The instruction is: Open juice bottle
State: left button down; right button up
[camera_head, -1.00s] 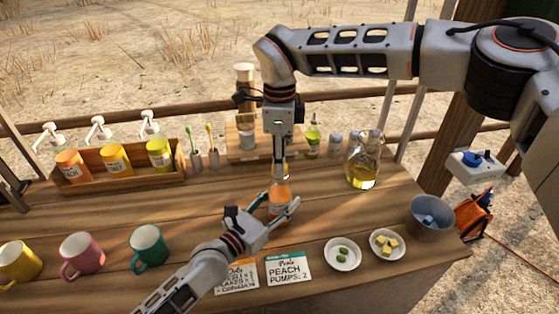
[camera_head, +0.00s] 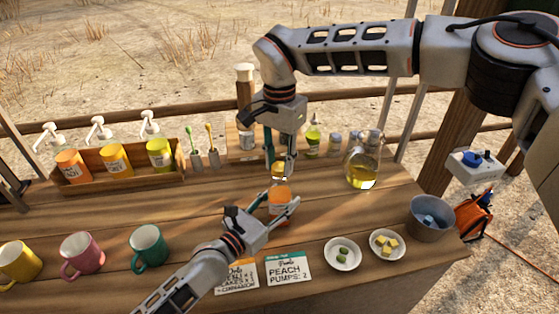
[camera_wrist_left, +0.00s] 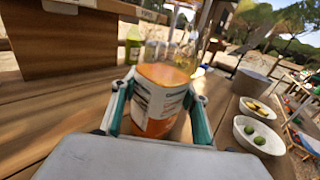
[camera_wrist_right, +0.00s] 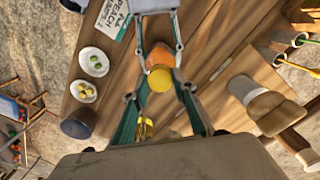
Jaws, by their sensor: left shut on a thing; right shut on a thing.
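The juice bottle (camera_head: 280,203) is orange with a pale label and stands upright near the middle of the wooden counter. My left gripper (camera_head: 276,210) is shut around its body from the front; in the left wrist view the bottle (camera_wrist_left: 158,102) is between both fingers. The yellow cap (camera_head: 278,172) is above the bottle. My right gripper (camera_head: 281,168) points down from above and is shut on the cap, which also shows in the right wrist view (camera_wrist_right: 160,79).
A glass oil jug (camera_head: 363,172) stands right of the bottle. Two small dishes (camera_head: 343,253) and a grey bucket (camera_head: 430,217) are front right. Recipe cards (camera_head: 288,269) lie in front. Mugs (camera_head: 148,247) are left. A pump-bottle crate (camera_head: 120,168) is back left.

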aim_at(280, 166)
jog(key=shift+r, duration=0.15)
jog(key=shift+r, duration=1)
jog(key=shift+r, duration=2)
pick_arm(q)
jog(key=c, duration=1)
grip_release()
jog(key=shift+c, duration=0.2)
